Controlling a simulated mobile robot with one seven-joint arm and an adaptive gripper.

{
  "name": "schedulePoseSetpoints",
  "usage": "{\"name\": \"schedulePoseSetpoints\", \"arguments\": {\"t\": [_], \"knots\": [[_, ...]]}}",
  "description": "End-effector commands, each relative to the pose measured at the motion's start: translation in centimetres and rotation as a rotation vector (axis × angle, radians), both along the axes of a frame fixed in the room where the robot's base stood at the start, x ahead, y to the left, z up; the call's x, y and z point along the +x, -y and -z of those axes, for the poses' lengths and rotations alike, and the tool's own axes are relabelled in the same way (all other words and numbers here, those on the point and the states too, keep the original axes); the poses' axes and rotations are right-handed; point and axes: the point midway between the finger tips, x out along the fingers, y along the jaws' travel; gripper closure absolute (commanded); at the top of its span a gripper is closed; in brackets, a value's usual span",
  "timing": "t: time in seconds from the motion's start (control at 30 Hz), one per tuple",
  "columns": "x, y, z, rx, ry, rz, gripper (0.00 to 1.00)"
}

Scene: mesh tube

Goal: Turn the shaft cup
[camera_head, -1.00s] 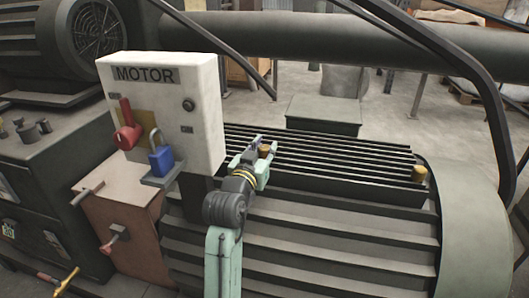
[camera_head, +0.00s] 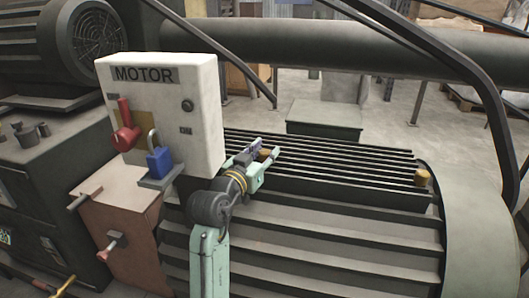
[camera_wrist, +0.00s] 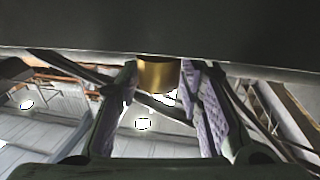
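A small brass-coloured cup (camera_head: 264,154) stands on the ribbed top of the motor housing, partly hidden by my gripper (camera_head: 266,148). A similar brass cup (camera_head: 422,178) stands at the right end of the ribs. I cannot tell from the pictures which is the shaft cup. In the wrist view, the near brass cup (camera_wrist: 158,75) hangs from a dark surface between the tips of my gripper (camera_wrist: 161,68). The purple-padded fingers are apart, one on each side of it. Contact with the cup cannot be made out.
A white MOTOR box (camera_head: 190,120) with a red lever (camera_head: 125,128) and blue padlock (camera_head: 159,161) stands just left of my gripper. A thick pipe (camera_head: 300,38) and dark bent bars (camera_head: 470,80) cross behind and right. The ribs between the two cups are clear.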

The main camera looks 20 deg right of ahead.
Motion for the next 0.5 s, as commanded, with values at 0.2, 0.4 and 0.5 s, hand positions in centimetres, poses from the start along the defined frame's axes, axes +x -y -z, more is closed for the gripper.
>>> {"name": "schedulePoseSetpoints", "arguments": {"t": [0.2,0.4,0.5], "knots": [[-0.03,0.04,0.01,0.001,0.001,0.001,0.53],[-0.05,0.05,0.01,0.001,0.001,0.001,0.53],[-0.28,-0.23,0.02,0.000,0.000,0.001,0.53]]}}
